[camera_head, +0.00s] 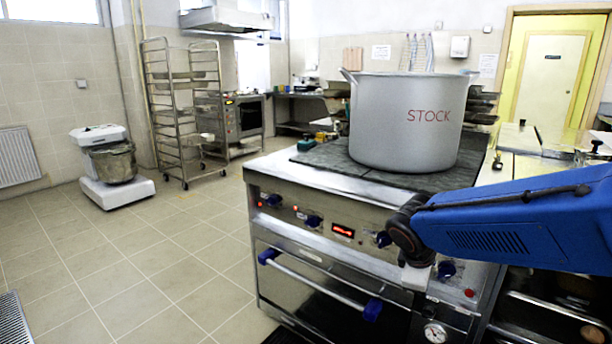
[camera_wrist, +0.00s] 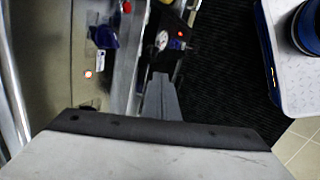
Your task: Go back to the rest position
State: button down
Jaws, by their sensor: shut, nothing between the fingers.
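My blue arm reaches in from the right edge in the head view. My gripper (camera_head: 416,277) hangs at its end, in front of the stove's control panel and near the blue knobs. In the wrist view my gripper (camera_wrist: 161,80) appears as one narrow grey shape with its fingers together and nothing held. It is over the gap between the stove front and a dark ribbed floor mat. The large grey pot (camera_head: 405,122) marked STOCK stands upright on the stove top, apart from my gripper. The arm hides part of the stove's right side.
The stove (camera_head: 330,209) has protruding blue knobs, a red display and an oven handle (camera_head: 318,285). A blue knob also shows in the wrist view (camera_wrist: 103,36). The dark mat (camera_wrist: 225,60) lies beside the stove. A mixer (camera_head: 112,165) and wheeled rack (camera_head: 180,110) stand left; open floor lies between.

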jog(key=s+r+m+t+y, duration=0.1)
jog(key=s+r+m+y, duration=0.1)
jog(key=s+m, duration=0.9)
jog(key=shift+s+d+r+m+y, duration=0.2)
jog(key=shift+s+d+m+y, duration=0.5)
jog(key=shift+s, duration=3.95)
jog(key=shift+a+n, duration=0.25)
jog(key=shift+n, duration=0.05)
